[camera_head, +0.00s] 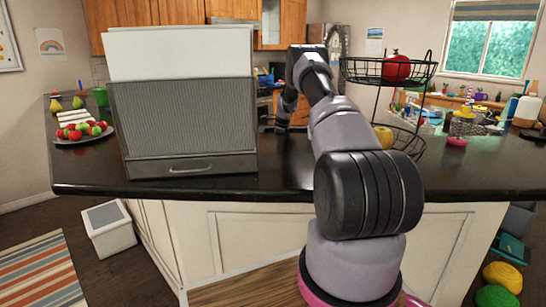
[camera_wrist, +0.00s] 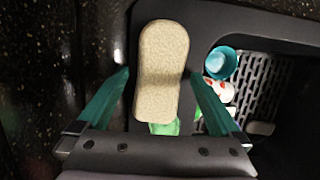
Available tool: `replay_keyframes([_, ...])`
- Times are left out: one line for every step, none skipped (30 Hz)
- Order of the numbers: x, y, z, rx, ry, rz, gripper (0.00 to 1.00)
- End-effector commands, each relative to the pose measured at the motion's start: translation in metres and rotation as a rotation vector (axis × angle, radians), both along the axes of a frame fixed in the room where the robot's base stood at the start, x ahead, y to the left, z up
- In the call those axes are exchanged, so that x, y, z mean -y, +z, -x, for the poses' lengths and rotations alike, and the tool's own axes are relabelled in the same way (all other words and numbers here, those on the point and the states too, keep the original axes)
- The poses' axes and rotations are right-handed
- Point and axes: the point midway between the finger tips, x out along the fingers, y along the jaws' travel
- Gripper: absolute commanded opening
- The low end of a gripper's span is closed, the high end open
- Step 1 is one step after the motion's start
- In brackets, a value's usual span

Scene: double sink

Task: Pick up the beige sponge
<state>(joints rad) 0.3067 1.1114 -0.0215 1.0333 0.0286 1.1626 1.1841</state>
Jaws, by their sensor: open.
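The beige sponge (camera_wrist: 163,70) shows in the wrist view as a long rounded block at upper middle. It lies lengthwise between the two teal fingers of my gripper (camera_wrist: 157,85). The fingers are apart, one on each side of the sponge, with gaps showing. I cannot tell how far above the sponge the fingertips are. In the head view my arm reaches over the black counter, and its end is largely hidden behind the arm links and the large grey box. The sponge is not visible in the head view.
In the wrist view, a dark sink edge (camera_wrist: 205,20) borders a basin with a slotted rack (camera_wrist: 262,85) and a teal cup (camera_wrist: 221,62). A green item (camera_wrist: 165,128) sits below the sponge. In the head view, a wire fruit stand (camera_head: 376,110) is close to my arm's right.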

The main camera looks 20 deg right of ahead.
Motion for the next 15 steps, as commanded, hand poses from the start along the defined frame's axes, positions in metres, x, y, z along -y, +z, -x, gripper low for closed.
replay_keyframes([-0.0001, -0.0001, 0.0001, 0.0, 0.0, 0.0, 1.0])
replay_keyframes([0.0, -0.0002, 0.0001, 0.0, 0.0, 0.0, 1.0])
replay_keyframes([-0.0001, -0.0003, 0.0002, -0.001, 0.0, 0.0, 1.0])
replay_keyframes([0.0, -0.0005, 0.0002, -0.001, 0.0, 0.0, 1.0])
replay_keyframes([-0.0001, -0.0008, 0.0002, -0.001, 0.0, 0.0, 1.0])
replay_keyframes([-0.0001, -0.0012, 0.0002, -0.001, 0.0, 0.0, 1.0])
replay_keyframes([-0.0001, -0.0016, 0.0002, -0.001, 0.0, 0.0, 1.0])
replay_keyframes([-0.0001, -0.0021, 0.0002, -0.001, 0.0, 0.0, 1.0])
replay_keyframes([-0.0002, -0.0027, 0.0001, -0.001, 0.0, 0.0, 1.0])
replay_keyframes([-0.0002, -0.0031, 0.0001, -0.001, 0.0, 0.0, 1.0])
replay_keyframes([-0.0002, -0.0036, 0.0001, -0.001, 0.0, 0.0, 1.0])
replay_keyframes([-0.0004, -0.0041, 0.0001, -0.001, 0.0, 0.0, 1.0])
replay_keyframes([-0.0003, -0.0044, 0.0001, -0.001, 0.0, 0.0, 1.0])
replay_keyframes([-0.0003, -0.0047, 0.0001, 0.0, 0.0, -0.001, 1.0])
replay_keyframes([-0.0003, -0.0049, 0.0001, 0.0, 0.0, -0.001, 1.0])
